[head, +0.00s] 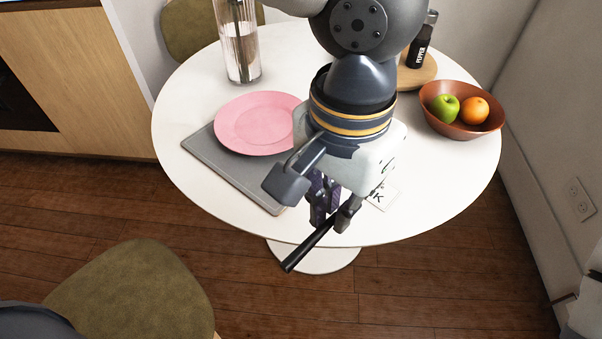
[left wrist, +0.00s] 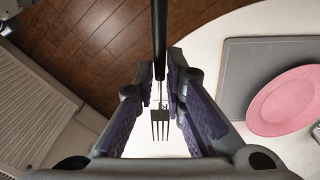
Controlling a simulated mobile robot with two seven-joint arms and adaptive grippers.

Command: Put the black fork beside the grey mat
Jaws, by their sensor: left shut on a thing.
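My left gripper (head: 334,214) is shut on the black fork (head: 306,248). The fork's dark handle slants down and left past the table's front edge in the head view. In the left wrist view the handle (left wrist: 159,40) runs up from between the fingers, and the metal tines (left wrist: 160,127) point down the picture. The grey mat (head: 200,160) lies flat on the table, left of my gripper, with its right part hidden by my arm. It also shows at the right of the left wrist view (left wrist: 236,75). My right gripper is not in view.
A pink plate (head: 255,122) rests on the mat. The round white table (head: 440,190) also holds a glass vase (head: 240,55), a brown fruit bowl (head: 462,122), a pepper bottle (head: 421,45) on a wooden board and a small card (head: 384,198). A green chair (head: 135,295) stands front left.

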